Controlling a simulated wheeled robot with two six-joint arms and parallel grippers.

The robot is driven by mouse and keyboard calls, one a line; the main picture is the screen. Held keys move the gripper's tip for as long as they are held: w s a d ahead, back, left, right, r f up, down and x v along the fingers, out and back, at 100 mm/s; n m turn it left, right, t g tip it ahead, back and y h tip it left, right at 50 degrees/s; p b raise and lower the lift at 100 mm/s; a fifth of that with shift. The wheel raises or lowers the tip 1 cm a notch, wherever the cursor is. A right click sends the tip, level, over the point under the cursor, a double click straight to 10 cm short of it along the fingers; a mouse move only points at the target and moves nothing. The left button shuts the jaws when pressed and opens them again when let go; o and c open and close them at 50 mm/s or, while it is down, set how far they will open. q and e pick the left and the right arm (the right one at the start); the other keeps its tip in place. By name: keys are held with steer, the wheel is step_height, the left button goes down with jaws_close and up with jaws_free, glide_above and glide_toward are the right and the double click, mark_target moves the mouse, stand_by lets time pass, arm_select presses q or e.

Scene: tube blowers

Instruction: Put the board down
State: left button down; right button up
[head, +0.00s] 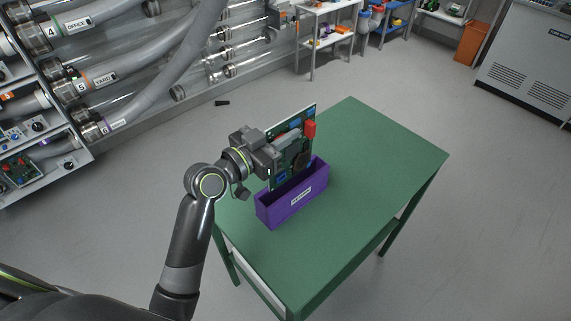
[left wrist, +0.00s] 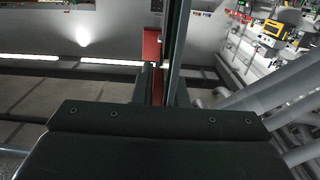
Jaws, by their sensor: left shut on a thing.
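A green circuit board (head: 300,125) stands upright in my left gripper (head: 283,150) in the head view. The gripper is shut on it. The board's lower part is in or just over the open purple bin (head: 288,204), which has a white label on its front; I cannot tell whether the board touches the bin's floor. In the left wrist view the board (left wrist: 177,50) shows edge-on, with a red part (left wrist: 151,46) beside it. The fingers are mostly hidden there. My right gripper is in neither view.
The purple bin stands on a green table (head: 372,160) with its right and front parts clear. Large labelled tubes (head: 110,75) run along the wall at the back left. Shelves (head: 328,30) and a grey cabinet (head: 530,60) stand at the back. The floor around the table is mostly free.

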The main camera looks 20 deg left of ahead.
arm_select(q)
step_height(320, 180, down, 8)
steer(key=shift+f+b, duration=0.15)
steer(key=shift+b, duration=0.15)
steer(key=shift+f, duration=0.15)
steer(key=c, duration=1.5)
jaws_free()
steer(key=shift+o, duration=0.2)
steer(key=shift+r, duration=0.25)
steer(key=b, duration=0.4)
glide_toward(285, 160)
steer(key=shift+f+v, duration=0.25)
steer(key=shift+v, duration=0.75)
